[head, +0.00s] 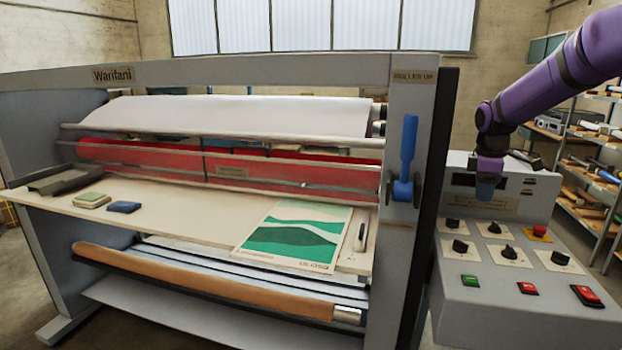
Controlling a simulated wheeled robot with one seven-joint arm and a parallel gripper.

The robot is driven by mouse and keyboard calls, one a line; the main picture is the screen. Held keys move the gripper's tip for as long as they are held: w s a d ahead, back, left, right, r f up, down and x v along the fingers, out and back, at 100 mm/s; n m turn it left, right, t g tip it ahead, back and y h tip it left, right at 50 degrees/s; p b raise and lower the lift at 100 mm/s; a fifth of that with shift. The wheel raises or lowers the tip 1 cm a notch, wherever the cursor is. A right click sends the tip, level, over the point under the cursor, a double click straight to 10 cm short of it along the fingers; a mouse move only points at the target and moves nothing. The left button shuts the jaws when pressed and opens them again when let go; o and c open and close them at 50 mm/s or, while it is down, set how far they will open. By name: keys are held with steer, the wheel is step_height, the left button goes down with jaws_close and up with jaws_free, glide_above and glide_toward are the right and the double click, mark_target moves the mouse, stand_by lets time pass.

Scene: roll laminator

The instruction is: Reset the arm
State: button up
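My purple arm (560,80) reaches in from the upper right in the head view. Its end bends down, and my gripper (487,188) appears as a small blue-purple shape in front of the control console (515,260). I cannot tell whether it touches the console. Its fingers are not distinct, so open or shut cannot be told. No held object can be made out. Part of the console's dark panel is hidden behind the gripper.
The roll laminator (250,70) fills the left and middle. A blue lever (408,150) stands upright on its right post. A green-and-white print (292,238) lies on the feed table (190,220). The console carries several knobs and buttons. Loaded shelves (590,200) stand behind it.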

steer(key=s+a+r+m+t, duration=0.1)
steer(key=s+a+r+m, duration=0.3)
steer(key=s, duration=0.5)
steer(key=s+a+r+m+t, duration=0.1)
steer(key=s+a+r+m, duration=0.1)
steer(key=s+a+r, duration=0.45)
steer(key=s+a+f+m+t, duration=0.1)
steer(key=s+m, duration=0.2)
steer(key=s, duration=0.8)
steer(key=s+a+m+t, duration=0.1)
steer(key=s+m, duration=0.2)
steer(key=s, duration=0.9)
steer(key=shift+s+f+t+y, duration=0.2)
steer(key=shift+f+t+y, duration=0.1)
steer(key=shift+f+y, duration=0.1)
